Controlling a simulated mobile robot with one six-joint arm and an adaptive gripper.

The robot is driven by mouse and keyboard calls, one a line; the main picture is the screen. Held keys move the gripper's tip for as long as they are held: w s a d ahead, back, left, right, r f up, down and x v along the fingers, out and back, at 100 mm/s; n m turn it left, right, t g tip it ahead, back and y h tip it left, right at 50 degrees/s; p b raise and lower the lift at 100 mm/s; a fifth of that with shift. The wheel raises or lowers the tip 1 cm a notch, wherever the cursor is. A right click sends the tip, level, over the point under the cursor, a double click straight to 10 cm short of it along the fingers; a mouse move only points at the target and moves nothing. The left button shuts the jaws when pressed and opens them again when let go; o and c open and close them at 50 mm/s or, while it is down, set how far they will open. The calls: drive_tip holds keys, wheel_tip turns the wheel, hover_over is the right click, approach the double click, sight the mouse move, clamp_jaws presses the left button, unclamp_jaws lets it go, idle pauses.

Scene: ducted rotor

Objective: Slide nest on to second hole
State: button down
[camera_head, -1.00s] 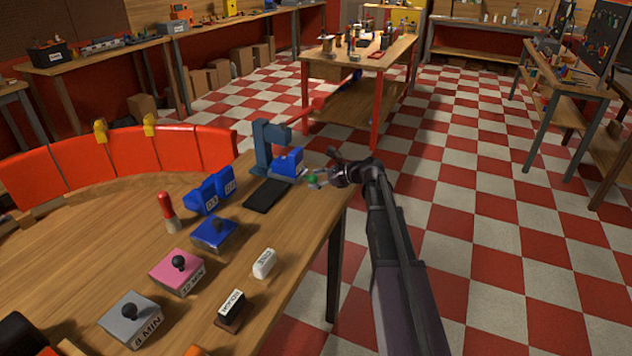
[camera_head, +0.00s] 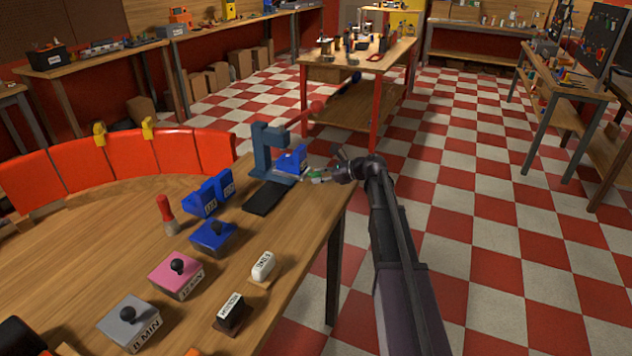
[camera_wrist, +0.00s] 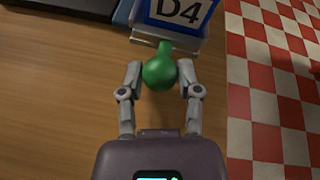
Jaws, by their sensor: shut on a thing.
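A grey-blue C-shaped press frame (camera_head: 262,150) stands at the table's right edge. A blue block (camera_head: 292,158) sits beside it, on the light slide; in the wrist view the block (camera_wrist: 178,12) is marked D4. A green ball knob (camera_wrist: 160,72) sticks out from the slide (camera_wrist: 180,38) toward me. My gripper (camera_wrist: 160,78) is shut on the green knob, one finger on each side; in the head view my gripper (camera_head: 322,175) reaches in from the right. The holes are not visible.
A dark flat strip (camera_head: 264,198) lies in front of the press. Blue blocks (camera_head: 208,196), a red-topped peg (camera_head: 166,213) and several knobbed boxes (camera_head: 177,276) stand to the left. The table edge lies under my arm, with checkered floor (camera_head: 450,240) beyond.

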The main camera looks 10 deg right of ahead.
drive_tip(key=shift+w+d, duration=0.25)
drive_tip(key=shift+w, duration=0.15)
drive_tip(key=shift+c, duration=1.5)
unclamp_jaws()
drive_tip(key=shift+s, duration=0.15)
